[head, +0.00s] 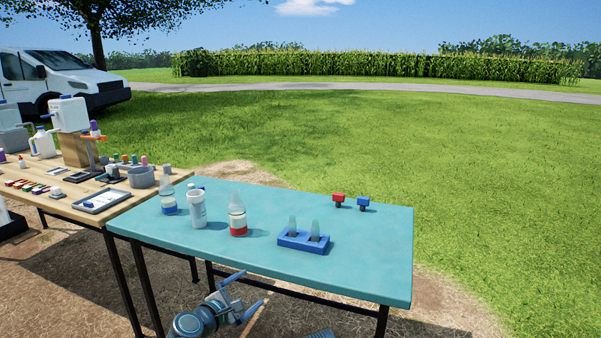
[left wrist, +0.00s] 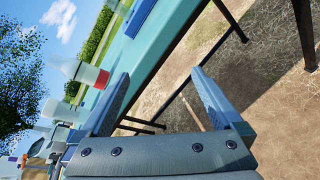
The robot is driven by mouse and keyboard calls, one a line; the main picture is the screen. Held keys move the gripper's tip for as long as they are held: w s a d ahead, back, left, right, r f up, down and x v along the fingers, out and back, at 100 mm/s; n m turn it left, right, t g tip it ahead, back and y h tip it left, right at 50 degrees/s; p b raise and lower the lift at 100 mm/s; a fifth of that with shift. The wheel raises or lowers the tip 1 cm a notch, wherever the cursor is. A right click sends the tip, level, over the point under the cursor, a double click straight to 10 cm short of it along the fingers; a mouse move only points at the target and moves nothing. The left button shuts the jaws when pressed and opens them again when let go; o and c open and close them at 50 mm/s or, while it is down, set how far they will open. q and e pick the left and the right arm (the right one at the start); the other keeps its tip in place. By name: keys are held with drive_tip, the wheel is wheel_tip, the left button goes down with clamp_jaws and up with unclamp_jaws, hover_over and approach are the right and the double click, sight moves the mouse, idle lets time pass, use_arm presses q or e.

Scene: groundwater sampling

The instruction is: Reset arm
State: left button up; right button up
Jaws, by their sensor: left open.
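My left gripper (head: 240,294) is open and empty, below and in front of the near edge of the teal table (head: 340,262). Its two spread fingers also show in the left wrist view (left wrist: 162,105), with the table edge and ground beyond them. On the table stand a red-banded bottle (head: 237,216), a white cup (head: 197,210) and a blue-banded bottle (head: 168,198). A blue rack (head: 302,242) holds two clear conical-topped pieces. A red-topped piece (head: 338,199) and a blue-topped piece (head: 363,203) stand at the back.
The teal table's front and right parts are clear. A van (head: 60,78) stands behind on the grass.

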use_arm(q)
drive_tip(key=s+d+f+m+g+y, duration=0.25)
drive_tip(key=s+f+m+g, duration=0.6)
drive_tip(key=f+m, duration=0.45)
drive_tip(key=s+a+f+m+g+y, duration=0.35)
drive_tip(key=s+a+m, duration=0.25)
drive_tip(key=s+m, duration=0.3)
drive_tip(key=s+d+m+g+y, duration=0.25)
drive_tip(key=s+d, duration=0.25)
drive_tip(key=d, duration=0.6)
wheel_tip(320, 180, up, 31)
drive_tip(key=p, duration=3)
drive_tip(key=shift+d+f+m+t+h, duration=0.15)
drive_tip(key=shift+d+m+t+h, duration=0.1)
drive_tip(key=shift+m+t+h, duration=0.15)
drive_tip(key=shift+s, duration=0.1)
